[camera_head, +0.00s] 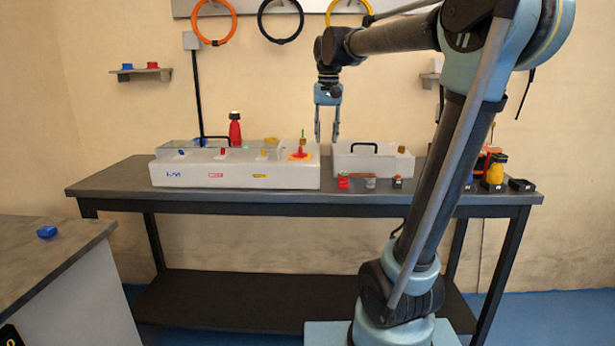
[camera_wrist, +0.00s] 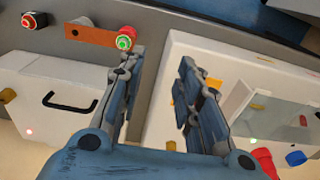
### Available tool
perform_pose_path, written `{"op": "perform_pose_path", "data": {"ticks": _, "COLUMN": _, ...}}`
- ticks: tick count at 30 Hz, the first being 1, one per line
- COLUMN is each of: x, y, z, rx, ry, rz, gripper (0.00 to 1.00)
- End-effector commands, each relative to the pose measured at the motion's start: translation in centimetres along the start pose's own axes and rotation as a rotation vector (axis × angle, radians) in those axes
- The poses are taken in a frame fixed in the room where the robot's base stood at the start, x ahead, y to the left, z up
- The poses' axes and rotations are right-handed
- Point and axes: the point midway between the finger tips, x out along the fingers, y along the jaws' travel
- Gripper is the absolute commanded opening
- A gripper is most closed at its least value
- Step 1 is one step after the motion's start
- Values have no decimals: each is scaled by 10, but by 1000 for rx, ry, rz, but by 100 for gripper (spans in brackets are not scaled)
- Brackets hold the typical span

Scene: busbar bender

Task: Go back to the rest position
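My gripper (camera_head: 327,134) hangs down from my arm over the dark workbench (camera_head: 120,181), in the gap between two white machine boxes. Its two fingers stand apart with nothing between them, and the wrist view shows the same open fingers (camera_wrist: 158,95). The longer white box (camera_head: 236,173) with a clear cover is at the left. The smaller white box (camera_head: 373,164) with a black handle is at the right. A red piece with a green tip (camera_head: 301,151) stands on an orange patch at the longer box's right end.
A red bottle (camera_head: 235,129) stands behind the longer box. Small buttons (camera_head: 343,181) sit near the bench's front edge. A yellow item (camera_head: 496,171) and black trays (camera_head: 521,185) are at the right end. A blue piece (camera_head: 46,232) lies on the grey table at left. Rings hang on the wall.

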Motion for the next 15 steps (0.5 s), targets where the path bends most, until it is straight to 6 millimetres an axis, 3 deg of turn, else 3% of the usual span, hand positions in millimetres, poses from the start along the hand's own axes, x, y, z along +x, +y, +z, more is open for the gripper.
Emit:
{"op": "perform_pose_path", "data": {"ticks": 6, "x": 45, "y": 46, "z": 56, "rx": -8, "ry": 31, "rz": -4, "gripper": 32}}
{"op": "perform_pose_path", "data": {"ticks": 15, "x": 120, "y": 93, "z": 132, "rx": -24, "ry": 74, "rz": -4, "gripper": 32}}
